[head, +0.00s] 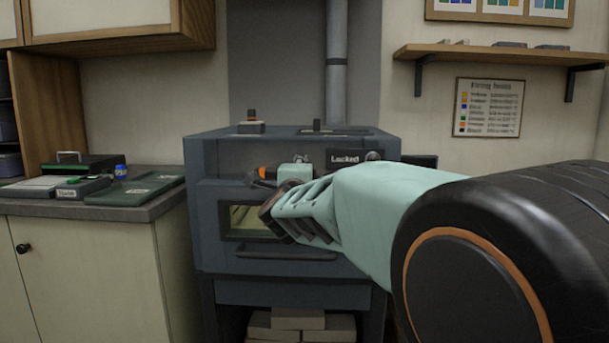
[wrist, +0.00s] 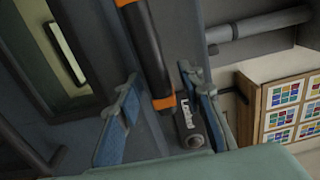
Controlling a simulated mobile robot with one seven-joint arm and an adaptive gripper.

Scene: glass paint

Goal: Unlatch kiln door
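The blue-grey kiln (head: 210,230) stands in the middle of the head view, its door (head: 290,267) shut. A label on its upper front (head: 345,159) reads "Locked"; it also shows in the wrist view (wrist: 187,118). The latch handle is a dark bar with orange bands (wrist: 148,45); in the head view only a bit of orange (head: 263,173) shows, the rest hidden by my gripper. My gripper (head: 272,207) is in front of the door. In the wrist view its blue-padded fingers (wrist: 160,88) are apart, with the bar between them in the picture; I see no clear contact.
A counter (head: 165,205) to the left holds dark trays (head: 135,190) and a small blue jar (head: 120,172). A pipe (head: 336,85) rises behind the kiln. A dark bar handle (head: 285,253) crosses the door below its window. A wall shelf (head: 490,54) is at upper right.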

